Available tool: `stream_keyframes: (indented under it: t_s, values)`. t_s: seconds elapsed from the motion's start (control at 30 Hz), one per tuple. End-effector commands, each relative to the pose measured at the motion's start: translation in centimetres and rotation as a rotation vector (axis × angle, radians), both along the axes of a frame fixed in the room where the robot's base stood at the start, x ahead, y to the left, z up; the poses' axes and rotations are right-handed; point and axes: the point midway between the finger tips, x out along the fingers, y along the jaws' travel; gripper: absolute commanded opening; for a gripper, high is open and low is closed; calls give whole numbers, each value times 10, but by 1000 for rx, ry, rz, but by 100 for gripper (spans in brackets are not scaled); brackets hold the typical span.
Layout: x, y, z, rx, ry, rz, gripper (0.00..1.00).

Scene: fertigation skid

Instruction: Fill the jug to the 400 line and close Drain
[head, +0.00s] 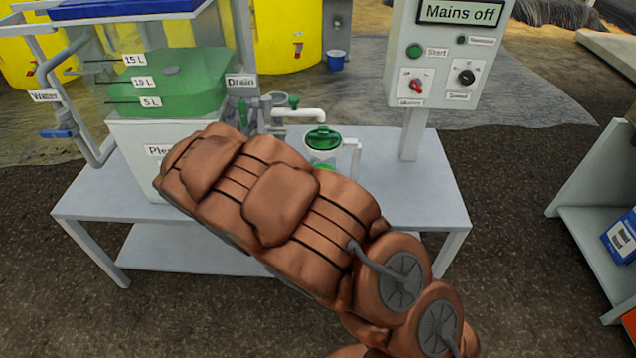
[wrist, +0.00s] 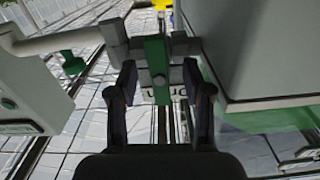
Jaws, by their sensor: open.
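The jug (head: 323,158) is a pale vessel with a green ring at its top, standing on the table under the end of a white spout (head: 300,115). Its 400 line and level cannot be read, and my arm covers its lower part. The Drain label (head: 240,81) shows beside the tank, but my arm hides the fittings below it. In the wrist view, a green lever (wrist: 155,60), apparently the Drain handle, stands between the fingers of my open gripper (wrist: 159,75). Contact cannot be told. My gripper is hidden in the head view.
The tank (head: 170,85) holds green liquid up to about the 10 to 15 L marks. A blue Water valve (head: 58,133) is at left. A control panel (head: 436,50) reading "Mains off" stands at right. The table's right part (head: 420,190) is clear.

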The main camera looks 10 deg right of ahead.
Motion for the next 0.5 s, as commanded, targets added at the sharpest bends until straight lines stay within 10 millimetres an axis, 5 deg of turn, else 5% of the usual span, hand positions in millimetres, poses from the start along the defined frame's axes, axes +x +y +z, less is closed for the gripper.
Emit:
stream_keyframes:
  t_s: [0.5]
  values:
    - [-41, 12, 0, 1, -1, 1, 50]
